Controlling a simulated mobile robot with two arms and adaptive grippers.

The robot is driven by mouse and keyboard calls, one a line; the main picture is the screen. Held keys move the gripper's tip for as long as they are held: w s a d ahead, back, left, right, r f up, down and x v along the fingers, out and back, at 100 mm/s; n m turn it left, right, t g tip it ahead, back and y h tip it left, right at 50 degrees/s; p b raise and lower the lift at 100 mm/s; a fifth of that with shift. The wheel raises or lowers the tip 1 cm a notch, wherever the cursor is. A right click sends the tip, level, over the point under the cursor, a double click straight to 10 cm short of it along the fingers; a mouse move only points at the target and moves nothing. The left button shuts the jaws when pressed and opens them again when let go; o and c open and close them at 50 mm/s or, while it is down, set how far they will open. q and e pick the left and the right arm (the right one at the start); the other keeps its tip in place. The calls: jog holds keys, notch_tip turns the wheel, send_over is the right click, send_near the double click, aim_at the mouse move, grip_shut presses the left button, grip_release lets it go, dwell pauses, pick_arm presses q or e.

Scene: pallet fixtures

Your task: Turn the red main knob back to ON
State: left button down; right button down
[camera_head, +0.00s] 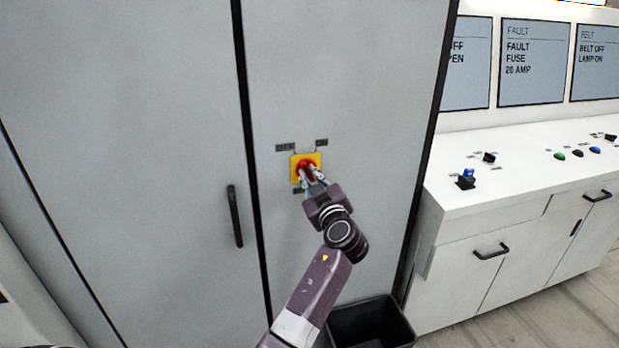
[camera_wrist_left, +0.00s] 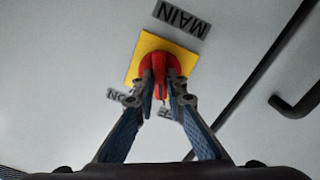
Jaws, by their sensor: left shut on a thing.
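The red main knob (camera_head: 306,170) sits on a yellow square plate (camera_head: 296,160) on the grey cabinet door. It also shows in the left wrist view as a red knob (camera_wrist_left: 160,66) on the yellow plate (camera_wrist_left: 138,55). Small labels, one reading MAIN (camera_wrist_left: 182,18), surround the plate. My left gripper (camera_head: 309,177) reaches the knob from below right, its two fingers shut on either side of the knob's grip. The fingers (camera_wrist_left: 161,92) partly hide the knob. My right gripper is in neither view.
A black door handle (camera_head: 235,216) stands left of the knob. A dark open bin (camera_head: 372,322) is on the floor below. A white console (camera_head: 520,180) with buttons, a blue switch (camera_head: 467,177) and fault screens (camera_head: 534,62) is at the right. The door around the plate is clear.

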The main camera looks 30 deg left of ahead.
pick_arm(q)
jog(key=shift+f+m+b, duration=0.15)
jog(key=shift+m+b, duration=0.85)
jog(key=shift+m, duration=0.1)
jog(key=m+b, duration=0.1)
jog(key=m, duration=0.1)
jog(key=shift+w+m, duration=0.1)
jog(key=shift+m, duration=0.2)
jog(key=m+b, duration=0.1)
jog(key=m, duration=0.1)
jog(key=shift+d+m, duration=0.1)
jog(key=shift+m, duration=0.2)
jog(key=shift+r+m, duration=0.2)
jog(key=shift+m, duration=1.7)
